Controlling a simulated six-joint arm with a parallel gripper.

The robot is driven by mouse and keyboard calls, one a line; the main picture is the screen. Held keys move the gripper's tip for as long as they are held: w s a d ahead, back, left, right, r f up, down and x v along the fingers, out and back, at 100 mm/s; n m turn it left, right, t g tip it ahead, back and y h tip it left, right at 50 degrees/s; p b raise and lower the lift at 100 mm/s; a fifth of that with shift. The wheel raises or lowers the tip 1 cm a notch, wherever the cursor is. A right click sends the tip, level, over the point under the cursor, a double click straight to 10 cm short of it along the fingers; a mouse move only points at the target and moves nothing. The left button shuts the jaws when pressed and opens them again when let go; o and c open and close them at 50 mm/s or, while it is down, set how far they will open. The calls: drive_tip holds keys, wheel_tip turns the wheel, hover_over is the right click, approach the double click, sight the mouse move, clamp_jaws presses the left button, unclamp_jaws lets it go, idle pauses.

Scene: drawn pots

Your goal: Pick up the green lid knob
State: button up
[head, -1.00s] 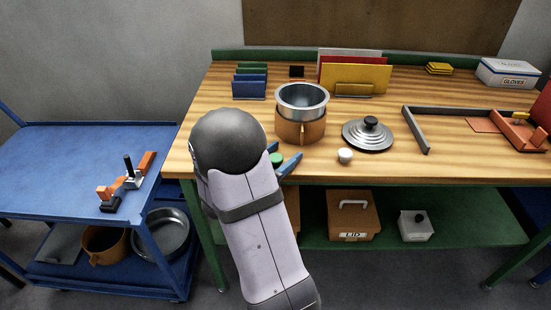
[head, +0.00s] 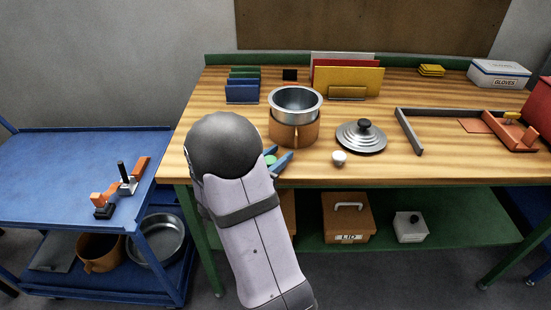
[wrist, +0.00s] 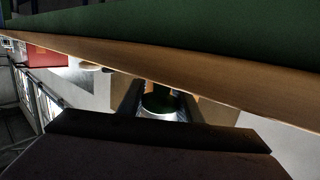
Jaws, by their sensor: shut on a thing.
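The green lid knob (head: 270,160) sits between the blue fingers of my gripper (head: 277,160), by the front left part of the wooden table. My gripper is shut on it. In the wrist view, the dark green round knob (wrist: 158,103) shows between the two dark fingers. My own arm covers part of the gripper in the head view, so what lies under the knob is hidden.
A copper pot (head: 294,130) holding a steel pot (head: 297,100) stands just behind the gripper. A steel lid with a black knob (head: 361,138) and a white knob (head: 339,158) lie to the right. A blue cart (head: 70,170) stands at left.

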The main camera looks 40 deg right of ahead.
wheel_tip(320, 180, up, 10)
drive_tip(key=p, duration=0.1)
drive_tip(key=shift+f, duration=0.2)
